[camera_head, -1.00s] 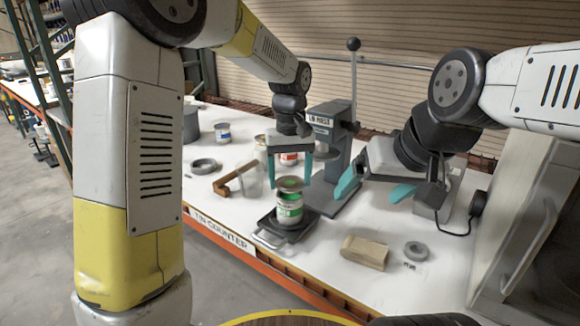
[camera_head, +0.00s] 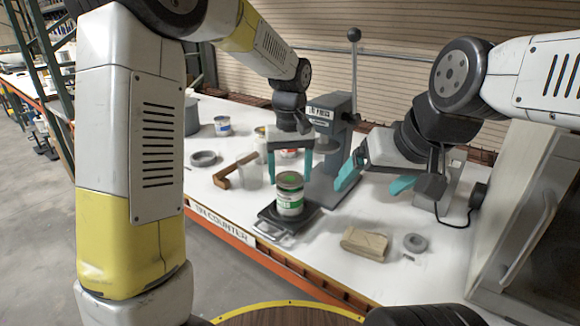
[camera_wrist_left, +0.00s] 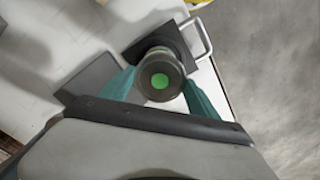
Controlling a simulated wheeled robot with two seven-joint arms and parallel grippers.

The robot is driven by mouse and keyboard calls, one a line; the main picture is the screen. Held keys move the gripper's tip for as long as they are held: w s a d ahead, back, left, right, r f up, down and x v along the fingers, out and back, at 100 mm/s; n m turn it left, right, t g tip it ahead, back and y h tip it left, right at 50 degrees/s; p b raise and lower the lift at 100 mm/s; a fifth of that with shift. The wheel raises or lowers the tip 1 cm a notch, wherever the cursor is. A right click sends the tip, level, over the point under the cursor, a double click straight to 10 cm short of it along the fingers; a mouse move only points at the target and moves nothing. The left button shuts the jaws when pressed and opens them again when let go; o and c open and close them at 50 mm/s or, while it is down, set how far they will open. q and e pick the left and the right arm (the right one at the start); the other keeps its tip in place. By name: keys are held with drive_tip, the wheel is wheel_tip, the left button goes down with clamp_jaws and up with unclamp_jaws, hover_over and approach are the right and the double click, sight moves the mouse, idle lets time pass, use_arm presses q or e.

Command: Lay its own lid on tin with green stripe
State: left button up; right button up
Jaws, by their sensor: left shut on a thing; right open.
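The tin with the green stripe (camera_head: 290,204) stands upright on a dark tray at the counter's front. Its own lid (camera_head: 289,179), grey with a green dot, is level at the tin's mouth; no gap shows between them, but I cannot tell if it is fully seated. In the left wrist view the lid (camera_wrist_left: 160,79) is between the teal fingertips and hides most of the tin. My left gripper (camera_head: 289,180) is shut on the lid from above. My right gripper (camera_head: 370,184) is open and empty, to the right of the tin.
The dark tray (camera_head: 266,227) has a metal handle. A grey press (camera_head: 327,150) stands just behind the tin. A wooden block (camera_head: 365,243) and a grey ring (camera_head: 415,243) lie at the right front. Another ring (camera_head: 204,158) and a brown wooden angle (camera_head: 232,172) lie to the left.

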use_arm(q)
drive_tip(key=shift+f, duration=0.45)
drive_tip(key=o, duration=1.4)
drive_tip(key=shift+c, duration=0.2)
wheel_tip(320, 180, up, 8)
drive_tip(key=shift+f, duration=0.2)
drive_tip(key=s+a+r+m+t+h, duration=0.1)
drive_tip(key=s+a+t, duration=0.2)
drive_tip(key=s+a, duration=0.4)
drive_tip(key=s+a+r+m+t+h, duration=0.1)
drive_tip(key=s+a+r+t, duration=0.1)
drive_tip(key=s+a, duration=0.5)
drive_tip(key=s+t, duration=0.1)
drive_tip(key=s, duration=0.4)
drive_tip(key=shift+s+r, duration=0.15)
drive_tip(key=shift+s, duration=0.15)
